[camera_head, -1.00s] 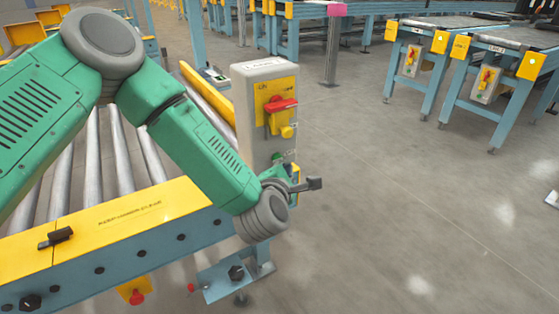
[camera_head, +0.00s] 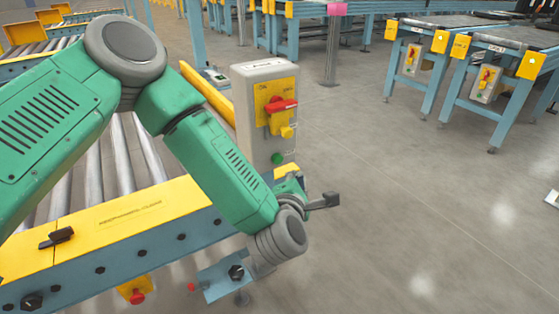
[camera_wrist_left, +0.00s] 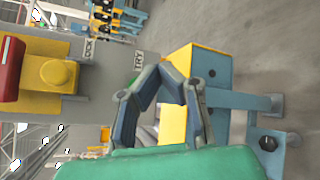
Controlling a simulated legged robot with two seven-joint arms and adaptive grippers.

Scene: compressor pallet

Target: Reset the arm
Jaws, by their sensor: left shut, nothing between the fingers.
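My left arm (camera_head: 215,165), green with grey joints, reaches across the roller conveyor from the left. My left gripper (camera_head: 327,201) sticks out past the conveyor's yellow end, just right of and below the grey control box (camera_head: 262,150). Little of it shows in the head view, where the wrist partly hides it. In the left wrist view the fingers of the left gripper (camera_wrist_left: 161,76) angle in to meet at the tips, with nothing between them. The box's red handle (camera_head: 281,105) also shows in the left wrist view (camera_wrist_left: 9,68), left of the fingers. My right gripper is out of view.
The conveyor's yellow rail (camera_head: 125,213) and blue side lie beneath my left arm. A yellow-and-blue conveyor end (camera_wrist_left: 196,85) is close behind the fingers in the left wrist view. Open grey floor (camera_head: 410,200) lies to the right, with other conveyors (camera_head: 505,45) farther back.

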